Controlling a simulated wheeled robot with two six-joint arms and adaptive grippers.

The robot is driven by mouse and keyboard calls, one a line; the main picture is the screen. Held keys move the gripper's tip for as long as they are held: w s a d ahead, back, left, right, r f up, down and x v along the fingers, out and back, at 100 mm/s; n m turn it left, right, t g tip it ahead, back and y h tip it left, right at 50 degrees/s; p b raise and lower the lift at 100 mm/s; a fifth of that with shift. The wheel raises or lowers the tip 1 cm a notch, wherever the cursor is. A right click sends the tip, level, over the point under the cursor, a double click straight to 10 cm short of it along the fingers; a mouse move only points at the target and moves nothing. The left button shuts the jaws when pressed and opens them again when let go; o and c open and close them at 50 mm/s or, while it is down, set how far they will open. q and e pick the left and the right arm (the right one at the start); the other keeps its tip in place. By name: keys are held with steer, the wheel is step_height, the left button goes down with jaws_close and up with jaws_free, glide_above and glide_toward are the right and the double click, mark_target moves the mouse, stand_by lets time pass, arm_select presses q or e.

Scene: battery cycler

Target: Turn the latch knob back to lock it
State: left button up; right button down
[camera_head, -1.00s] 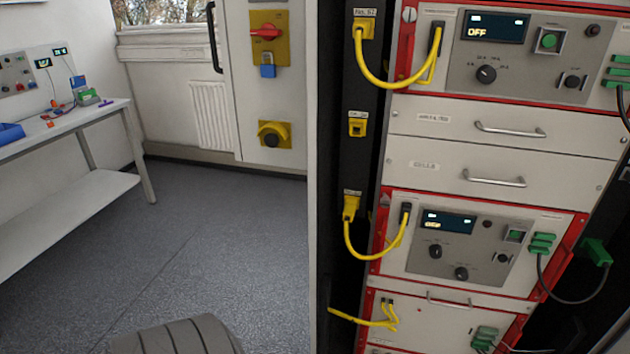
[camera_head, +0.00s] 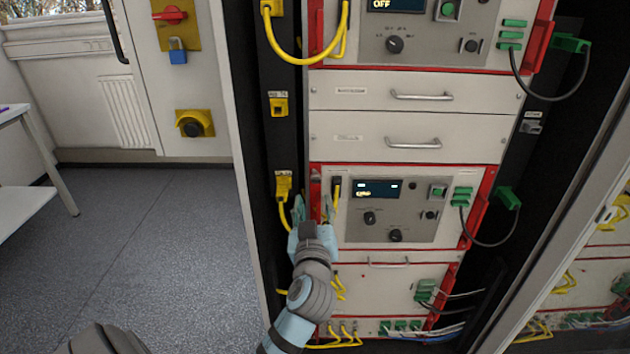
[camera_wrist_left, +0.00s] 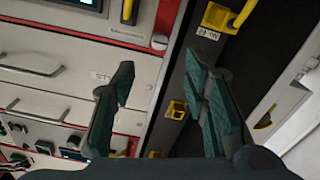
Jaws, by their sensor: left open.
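How far the tips are from the panel I cannot tell. My right gripper is out of view.
A black post with yellow sockets (camera_head: 278,105) and a looped yellow cable (camera_head: 300,60) runs close left of the gripper. Two drawers with handles (camera_head: 413,142) sit above the lower module. Green plugs (camera_head: 508,198) with black cables are at right. Open floor (camera_head: 150,260) lies at left.

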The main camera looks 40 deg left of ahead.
mark_target(315, 180)
arm_select(q)
steer(key=x, duration=1)
steer(key=shift+w+a, duration=0.15)
steer(key=shift+f, duration=0.1)
steer(key=shift+c, duration=0.3)
jaws_close()
